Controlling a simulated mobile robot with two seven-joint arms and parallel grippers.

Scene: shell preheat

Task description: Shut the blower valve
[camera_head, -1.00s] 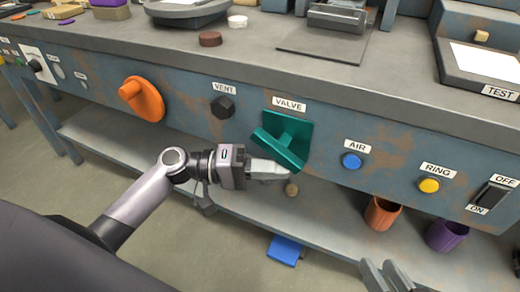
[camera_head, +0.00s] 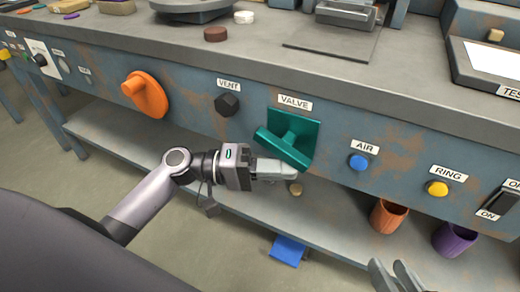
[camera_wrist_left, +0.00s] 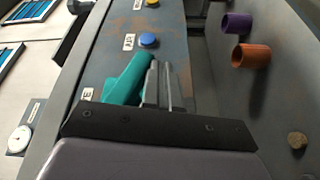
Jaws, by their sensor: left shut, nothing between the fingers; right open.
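The blower valve is a teal handle (camera_head: 284,147) on a teal square plate, under a VALVE label on the front panel. Its bar slants down from left to right. My left gripper (camera_head: 293,170) is shut and empty, just below the handle in the head view. In the left wrist view the shut fingers (camera_wrist_left: 161,84) lie beside the teal handle (camera_wrist_left: 127,79); I cannot tell whether they touch it. My right gripper (camera_head: 397,276) shows only its open fingertips at the bottom edge, well away from the valve.
Nearby on the panel are a black VENT knob (camera_head: 227,104), an orange knob (camera_head: 146,94), a blue AIR button (camera_head: 358,162), a yellow RING button (camera_head: 437,188) and a black switch (camera_head: 498,201). Orange (camera_head: 388,216) and purple (camera_head: 455,239) cups stand on the lower shelf.

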